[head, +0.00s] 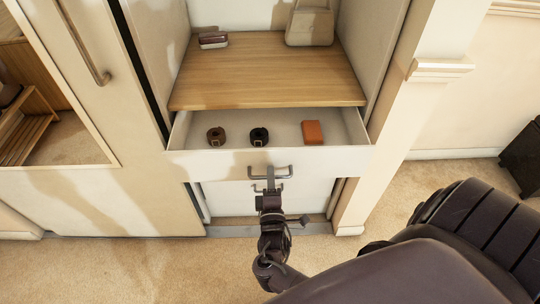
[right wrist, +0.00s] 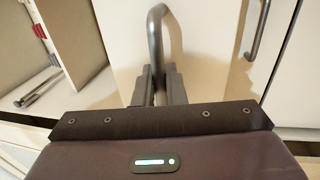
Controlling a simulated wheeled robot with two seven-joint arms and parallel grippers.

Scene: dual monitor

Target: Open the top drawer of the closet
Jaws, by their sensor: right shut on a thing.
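The closet's top drawer (head: 185,163) is pulled out in the head view, below the wooden shelf, and its inside shows. Its metal handle (head: 283,170) is on the white front. My right gripper (head: 271,183) is shut on this handle. In the right wrist view the gripper's fingers (right wrist: 160,88) close around the handle (right wrist: 156,30), with the drawer's white front behind. My left gripper is not in view.
The drawer holds a brown coiled belt (head: 216,136), a black coiled belt (head: 259,136) and an orange box (head: 313,132). A bag (head: 310,26) stands on the wooden shelf (head: 265,75) above. A lower drawer (head: 235,198) is below. Carpet is free in front.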

